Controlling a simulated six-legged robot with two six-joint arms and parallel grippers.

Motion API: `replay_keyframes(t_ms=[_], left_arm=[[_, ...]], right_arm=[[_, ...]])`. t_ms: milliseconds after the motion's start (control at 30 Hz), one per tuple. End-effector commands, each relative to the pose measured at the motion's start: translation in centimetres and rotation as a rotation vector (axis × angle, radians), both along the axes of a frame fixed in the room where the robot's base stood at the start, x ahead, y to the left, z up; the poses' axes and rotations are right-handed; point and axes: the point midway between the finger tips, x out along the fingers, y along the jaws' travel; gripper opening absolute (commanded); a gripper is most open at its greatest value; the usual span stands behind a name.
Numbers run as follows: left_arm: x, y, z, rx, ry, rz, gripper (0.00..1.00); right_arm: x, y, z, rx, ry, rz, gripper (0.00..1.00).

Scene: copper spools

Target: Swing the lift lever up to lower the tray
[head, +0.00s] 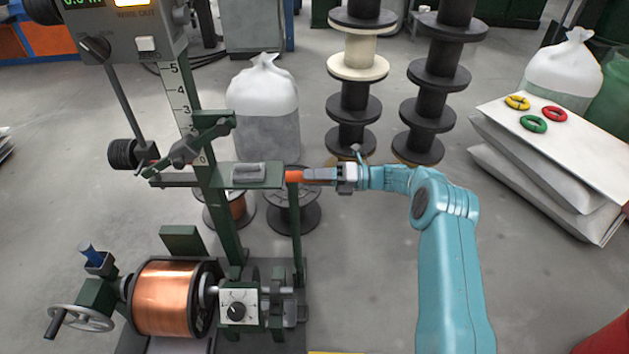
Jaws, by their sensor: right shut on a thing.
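The lift lever (296,225) is a thin dark green bar standing about upright at the right side of the green machine, with an orange grip (294,176) at its top. My right gripper (318,175) reaches in from the right and is shut on the orange grip; its fingers hide part of it. Which part is the tray is unclear; a flat plate (178,346) shows below the copper spool (165,298), partly cut off by the bottom edge. My left gripper is out of view.
A green post with a scale (180,100) and a green arm (225,175) stand left of the lever. A handwheel (80,318) is at lower left. Dark spool stacks (352,105) and a white bag (262,95) stand behind. White sacks (545,175) lie right. Floor between is clear.

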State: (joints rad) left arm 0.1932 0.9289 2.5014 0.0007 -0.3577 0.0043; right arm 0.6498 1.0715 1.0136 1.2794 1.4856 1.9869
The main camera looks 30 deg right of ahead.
Motion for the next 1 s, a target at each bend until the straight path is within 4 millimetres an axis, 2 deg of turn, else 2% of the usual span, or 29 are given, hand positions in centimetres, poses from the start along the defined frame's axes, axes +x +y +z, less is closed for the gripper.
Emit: replay_keyframes(t_ms=[433, 467, 500, 533, 833, 1000], left_arm=[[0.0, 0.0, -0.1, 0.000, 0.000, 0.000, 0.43], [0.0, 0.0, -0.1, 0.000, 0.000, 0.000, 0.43], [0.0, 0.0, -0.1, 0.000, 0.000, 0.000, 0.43], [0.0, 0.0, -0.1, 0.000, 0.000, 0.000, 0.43], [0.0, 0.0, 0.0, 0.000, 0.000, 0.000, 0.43], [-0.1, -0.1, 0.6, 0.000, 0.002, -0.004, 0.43]], right_arm=[[-0.1, 0.1, -0.3, -0.001, 0.004, 0.007, 0.00], [-0.1, 0.0, -0.3, -0.001, 0.004, 0.007, 0.39], [-0.1, 0.0, -0.3, -0.001, 0.004, 0.007, 0.52], [-0.1, 0.0, -0.2, -0.001, 0.004, 0.006, 0.58], [0.1, -0.3, -0.1, -0.001, 0.001, 0.003, 0.58], [-1.0, -2.2, 0.0, -0.001, 0.002, 0.000, 0.58]])
